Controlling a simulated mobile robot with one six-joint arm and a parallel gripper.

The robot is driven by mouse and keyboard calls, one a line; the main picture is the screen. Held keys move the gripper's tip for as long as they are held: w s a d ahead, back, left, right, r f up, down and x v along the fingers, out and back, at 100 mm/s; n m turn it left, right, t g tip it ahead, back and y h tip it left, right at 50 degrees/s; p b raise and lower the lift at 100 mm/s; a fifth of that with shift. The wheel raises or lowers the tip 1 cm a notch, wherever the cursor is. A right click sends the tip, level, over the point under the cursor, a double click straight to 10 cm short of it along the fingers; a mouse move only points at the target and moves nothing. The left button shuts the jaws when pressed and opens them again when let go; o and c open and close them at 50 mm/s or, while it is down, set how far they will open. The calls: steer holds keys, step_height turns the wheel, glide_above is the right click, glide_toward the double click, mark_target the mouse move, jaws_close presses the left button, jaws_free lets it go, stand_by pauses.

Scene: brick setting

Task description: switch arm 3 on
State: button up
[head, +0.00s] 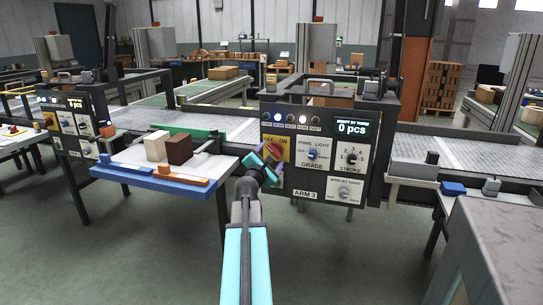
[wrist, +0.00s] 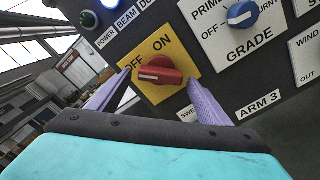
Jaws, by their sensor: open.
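The arm 3 panel (head: 330,178) is a dark box with an "ARM 3" label at its lower left. Its red rotary switch (wrist: 161,74) sits on a yellow plate (wrist: 184,58) marked OFF and ON. The white mark on the knob lies on its left side, toward OFF. The switch shows partly behind my gripper in the head view (head: 275,149). My gripper (wrist: 157,97) is open and empty, its purple fingers to either side of the knob and just below it in the wrist view. I cannot tell whether they touch it.
A blue GRADE knob (head: 313,154) and a STROKE knob (head: 352,158) sit right of the switch. A blue-edged tray (head: 165,180) with a cream block (head: 156,145) and a brown block (head: 179,149) stands to the left. A grey table (head: 505,235) stands at the right front.

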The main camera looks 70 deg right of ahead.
steer(key=shift+c, duration=0.2)
steer(key=c, duration=1)
steer(key=shift+w+d, duration=0.1)
steer(key=shift+d, duration=0.1)
steer(key=shift+a+f, duration=0.1)
steer(key=shift+f, duration=0.05)
steer(key=shift+a+m+b, duration=0.1)
steer(key=shift+m+b, duration=0.2)
steer(key=shift+b, duration=0.1)
steer(key=shift+r+m+b, duration=0.15)
steer(key=shift+m+b, duration=2.5)
steer(key=shift+m, duration=0.25)
steer(key=shift+r+m+b, duration=0.15)
steer(key=shift+m+b, duration=2.55)
steer(key=shift+m, duration=0.2)
steer(key=shift+r+m+b, duration=0.15)
steer(key=shift+m+b, duration=2.5)
steer(key=shift+m, duration=0.25)
